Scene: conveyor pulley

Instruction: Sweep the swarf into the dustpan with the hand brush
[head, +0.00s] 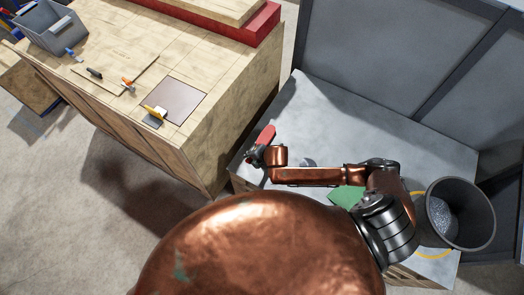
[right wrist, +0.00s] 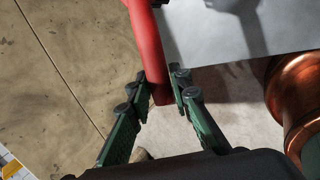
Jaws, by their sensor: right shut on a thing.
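My right gripper (head: 258,155) is shut on a red handle (head: 265,137) near the left edge of the grey bench top. I take this for the hand brush; its bristles cannot be made out. In the right wrist view the red handle (right wrist: 147,45) runs up from between the fingertips (right wrist: 162,88), with something dark at its top end. A flat green thing (head: 347,197), possibly the dustpan, lies on the bench, partly hidden by my arm. A small dark grey thing (head: 308,163) lies behind my forearm; I cannot tell what it is. No swarf can be made out for certain on the bench. My left gripper is out of view.
The grey bench (head: 345,125) has clear room at the back, before tall grey panels (head: 390,50). A dark bucket (head: 473,212) with grey speckled contents stands at right. A wooden workbench (head: 215,120) with small tools and a grey bin (head: 48,30) stands at left.

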